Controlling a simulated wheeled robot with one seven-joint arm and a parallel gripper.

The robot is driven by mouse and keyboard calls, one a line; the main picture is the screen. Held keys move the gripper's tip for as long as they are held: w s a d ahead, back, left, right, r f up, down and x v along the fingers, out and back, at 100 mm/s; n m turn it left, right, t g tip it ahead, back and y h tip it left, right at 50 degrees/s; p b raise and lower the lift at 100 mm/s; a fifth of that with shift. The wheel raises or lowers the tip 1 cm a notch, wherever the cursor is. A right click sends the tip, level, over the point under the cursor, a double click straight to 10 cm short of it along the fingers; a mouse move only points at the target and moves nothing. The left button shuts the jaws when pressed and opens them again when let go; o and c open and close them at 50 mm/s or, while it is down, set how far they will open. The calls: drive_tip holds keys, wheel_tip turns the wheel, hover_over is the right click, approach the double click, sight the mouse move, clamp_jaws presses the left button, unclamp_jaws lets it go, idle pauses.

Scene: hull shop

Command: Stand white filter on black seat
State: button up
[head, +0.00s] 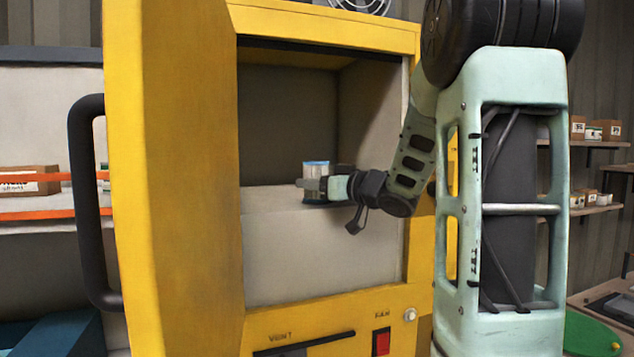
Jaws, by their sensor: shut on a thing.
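A white filter (316,170), a short upright cylinder with a bluish top rim, is at the opening of a yellow cabinet. My gripper (318,185) reaches in from the right and is shut on the filter, with a finger across its front. The filter is in front of or above a pale ledge inside the cabinet; I cannot tell whether it touches anything below.
The yellow cabinet (330,20) has its door (175,180) swung open on the left, with a dark handle (85,200). Its right side wall is close to my arm. A red switch (381,342) is below the opening. Shelves with boxes (597,130) stand at the right.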

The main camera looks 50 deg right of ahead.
drive_tip(key=shift+f, duration=0.25)
drive_tip(key=o, duration=1)
drive_tip(key=shift+s+r, duration=0.1)
drive_tip(key=shift+r, duration=0.05)
drive_tip(key=s+b, duration=0.2)
drive_tip(key=s, duration=0.4)
drive_tip(key=s+b, duration=0.2)
drive_tip(key=s, duration=0.4)
drive_tip(key=shift+a, duration=0.2)
